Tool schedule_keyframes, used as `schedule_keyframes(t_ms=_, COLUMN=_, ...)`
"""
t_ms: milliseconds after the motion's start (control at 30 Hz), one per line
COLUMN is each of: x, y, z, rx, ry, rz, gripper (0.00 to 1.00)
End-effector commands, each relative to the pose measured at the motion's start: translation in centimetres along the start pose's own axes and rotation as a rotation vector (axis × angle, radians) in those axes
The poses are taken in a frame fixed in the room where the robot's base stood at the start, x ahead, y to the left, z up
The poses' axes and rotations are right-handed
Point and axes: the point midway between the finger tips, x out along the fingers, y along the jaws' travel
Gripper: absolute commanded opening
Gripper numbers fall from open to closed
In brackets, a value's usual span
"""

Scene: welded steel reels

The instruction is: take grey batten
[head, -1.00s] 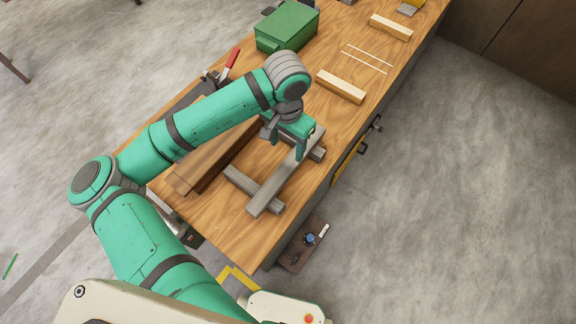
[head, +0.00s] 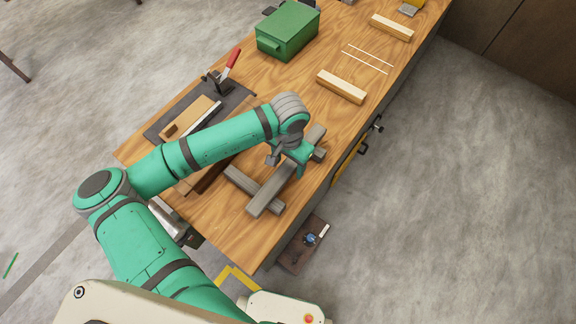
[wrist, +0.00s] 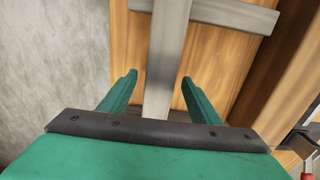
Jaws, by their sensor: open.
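The grey batten (head: 270,197) lies across two grey crosspieces on the wooden bench, its near end showing in the head view. My gripper (head: 288,164) is over the batten's middle part and hides some of it. In the wrist view the batten (wrist: 168,50) runs lengthwise between the two green fingers of my gripper (wrist: 158,79), which are spread apart with a gap on each side. One crosspiece (wrist: 232,13) passes under the batten at the top of that view. I cannot tell how far the fingertips are above it.
A green box (head: 288,30) stands at the back of the bench (head: 330,120). A dark mat (head: 165,130) with a wooden piece and a red-handled clamp (head: 232,60) lies left of my arm. A pale wooden block (head: 341,87) lies beyond my gripper.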

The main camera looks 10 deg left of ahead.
Motion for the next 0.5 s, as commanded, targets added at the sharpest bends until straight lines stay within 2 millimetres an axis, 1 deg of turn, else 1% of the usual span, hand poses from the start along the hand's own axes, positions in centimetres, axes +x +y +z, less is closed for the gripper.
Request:
schedule_keyframes(t_ms=133, x=-0.02, y=-0.05, z=0.02, rx=-0.001, ry=0.000, rz=0.000, gripper=0.57)
schedule_keyframes(t_ms=333, x=-0.04, y=-0.19, z=0.11, rx=-0.005, ry=0.000, rz=0.000, gripper=0.09)
schedule_keyframes(t_ms=367, x=-0.04, y=-0.21, z=0.12, rx=-0.005, ry=0.000, rz=0.000, gripper=0.06)
schedule_keyframes(t_ms=500, x=-0.06, y=-0.24, z=0.13, rx=-0.006, ry=0.001, rz=0.000, gripper=0.06)
